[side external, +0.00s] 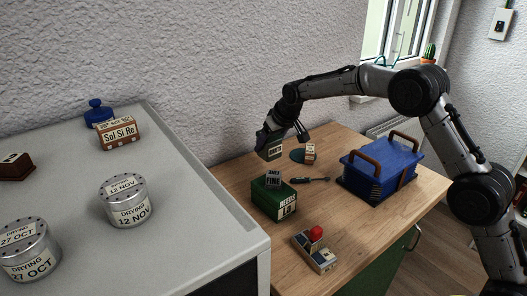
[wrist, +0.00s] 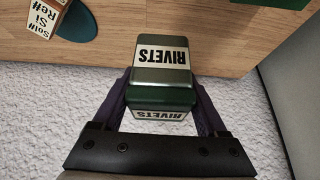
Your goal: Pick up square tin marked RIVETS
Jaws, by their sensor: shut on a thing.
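The square dark green tin marked RIVETS (wrist: 161,58) is between the fingers of my gripper (wrist: 161,100) in the wrist view. A cream RIVETS label shows on two of its faces. In the side external view the tin (side external: 271,147) hangs from my gripper (side external: 284,138) near the back edge of the wooden bench, by the wall. It appears to be clear of the bench top. My gripper is shut on it. The fingers hide part of its sides.
A small labelled block (side external: 310,153), a screwdriver (side external: 311,180) and a blue toolbox (side external: 382,168) are to the right. A grey cabinet (side external: 190,185) stands to the left.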

